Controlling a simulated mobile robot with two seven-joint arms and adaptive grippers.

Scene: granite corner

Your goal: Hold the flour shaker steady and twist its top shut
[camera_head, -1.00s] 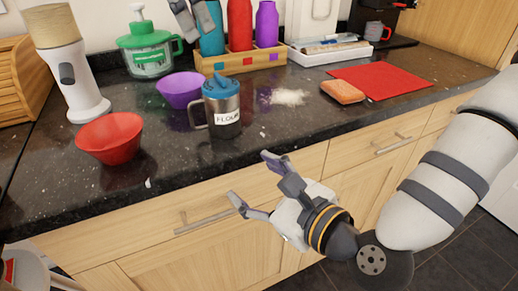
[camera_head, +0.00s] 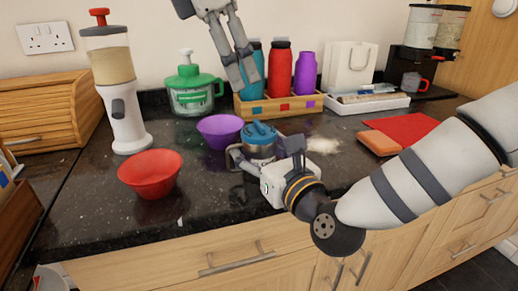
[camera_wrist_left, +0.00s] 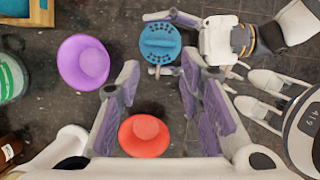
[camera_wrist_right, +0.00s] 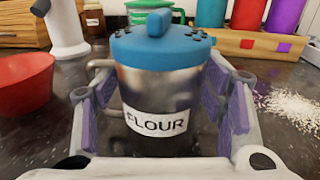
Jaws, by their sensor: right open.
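The flour shaker (camera_head: 260,143), a steel mug with a blue top and side handle, stands upright on the dark counter. Its FLOUR label shows in the right wrist view (camera_wrist_right: 157,123). My right gripper (camera_head: 268,158) is open, its fingers on either side of the shaker's body; I cannot tell whether they touch it. My left gripper (camera_head: 243,82) points down, above and apart from the shaker in the head view. In the left wrist view its fingers are spread wide and empty, with the shaker's blue round top (camera_wrist_left: 160,42) seen from above, beyond the fingertips.
A purple bowl (camera_head: 219,131) stands close left of the shaker, and a red bowl (camera_head: 150,175) sits farther left. Spilled flour (camera_head: 321,145) and a sponge (camera_head: 378,143) lie right. Behind are a wooden bottle box (camera_head: 285,104) and a green-lidded jar (camera_head: 195,97).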

